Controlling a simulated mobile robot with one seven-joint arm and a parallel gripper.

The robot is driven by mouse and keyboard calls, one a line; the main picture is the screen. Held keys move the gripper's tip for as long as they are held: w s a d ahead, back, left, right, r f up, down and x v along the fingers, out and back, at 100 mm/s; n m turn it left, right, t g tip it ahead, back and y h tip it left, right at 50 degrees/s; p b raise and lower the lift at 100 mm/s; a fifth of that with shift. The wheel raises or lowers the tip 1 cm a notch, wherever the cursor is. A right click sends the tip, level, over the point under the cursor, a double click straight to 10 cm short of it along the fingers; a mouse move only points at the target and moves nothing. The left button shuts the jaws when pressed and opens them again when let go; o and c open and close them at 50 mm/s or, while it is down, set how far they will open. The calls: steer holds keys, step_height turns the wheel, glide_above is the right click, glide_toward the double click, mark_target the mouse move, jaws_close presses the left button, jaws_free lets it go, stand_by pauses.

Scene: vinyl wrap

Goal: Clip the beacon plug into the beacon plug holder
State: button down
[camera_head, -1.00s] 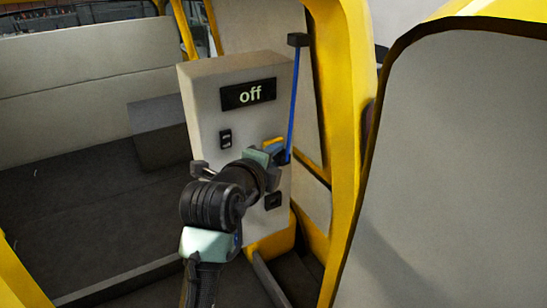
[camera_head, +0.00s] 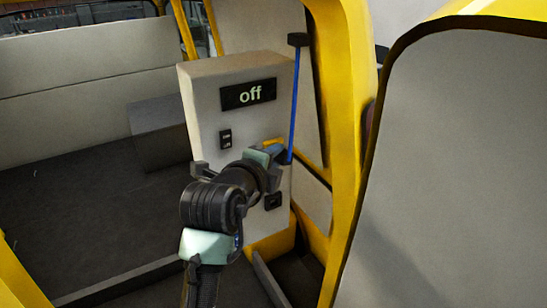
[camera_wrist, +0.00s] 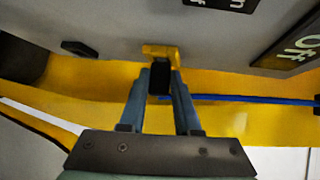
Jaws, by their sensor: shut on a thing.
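My gripper (camera_wrist: 159,92) is shut on the black beacon plug (camera_wrist: 158,78), which shows between the fingertips in the wrist view. A blue cable (camera_wrist: 240,99) runs from beside the plug to the right; in the head view it rises to a black block (camera_head: 298,40). A small yellow clip (camera_wrist: 161,51), which looks like the beacon plug holder, sits on the grey panel just beyond the plug. The clip shows in the head view (camera_head: 272,142) just above my gripper (camera_head: 274,156). The plug overlaps the clip in the wrist view; I cannot tell whether they touch.
The grey box (camera_head: 207,105) carries a display (camera_head: 249,94) reading "off", a small switch (camera_head: 226,138) and a black socket (camera_head: 273,201) below my gripper. A yellow frame post (camera_head: 351,130) and a large grey seat back (camera_head: 460,170) stand to the right.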

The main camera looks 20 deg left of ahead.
steer(key=shift+s+d+f, duration=0.3)
steer(key=shift+d+f, duration=0.05)
steer(key=shift+d, duration=0.05)
steer(key=shift+d, duration=0.1)
steer(key=shift+s+d+r, duration=0.15)
steer(key=shift+s+d, duration=0.1)
steer(key=shift+d, duration=0.05)
steer(key=shift+s+d+b, duration=0.2)
steer(key=shift+s+d, duration=0.75)
steer(key=shift+d, duration=0.25)
steer(key=shift+s+d+b, duration=0.15)
steer(key=shift+s+d, duration=0.75)
steer(key=shift+d, duration=0.25)
step_height(320, 180, down, 16)
steer(key=t+h+b, duration=0.1)
steer(key=t+b, duration=0.3)
steer(key=b, duration=0.5)
steer(key=w+a+p, duration=0.1)
steer(key=w+a, duration=0.2)
steer(key=a, duration=0.2)
steer(key=shift+w+r, duration=0.15)
steer(key=shift+w, duration=0.05)
steer(key=shift+w+a+b, duration=0.5)
steer(key=shift+a+b, duration=0.35)
steer(key=shift+b, duration=1.75)
